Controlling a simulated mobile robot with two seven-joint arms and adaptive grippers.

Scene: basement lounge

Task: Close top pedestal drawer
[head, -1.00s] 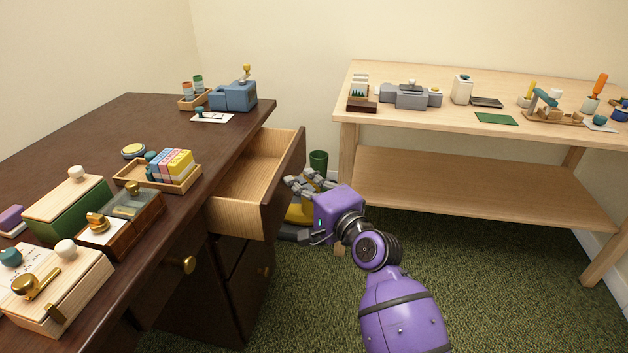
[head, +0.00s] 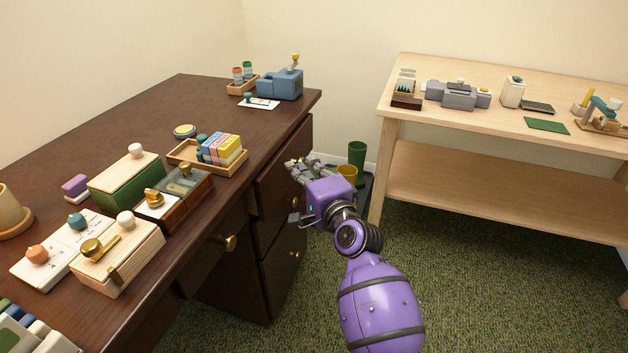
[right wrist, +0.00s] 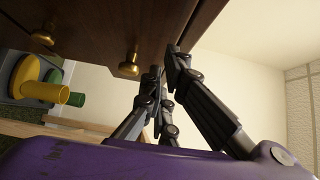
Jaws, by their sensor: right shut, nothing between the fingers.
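The top pedestal drawer (head: 283,158) is the dark wood front just under the desktop's right end. In the right wrist view the closed fingers (right wrist: 165,75) point up at the dark drawer fronts. Two brass knobs show there, one near the middle (right wrist: 130,65) and one at the left (right wrist: 44,36). My left gripper is not in view.
The dark desk (head: 150,110) carries boxes, a stamp tray (head: 240,172) and a blue device (head: 281,84). A light workbench (head: 440,125) stands right. Green (head: 357,155) and yellow (head: 347,173) cylinders stand behind my gripper. Green carpet (head: 480,290) is clear in front.

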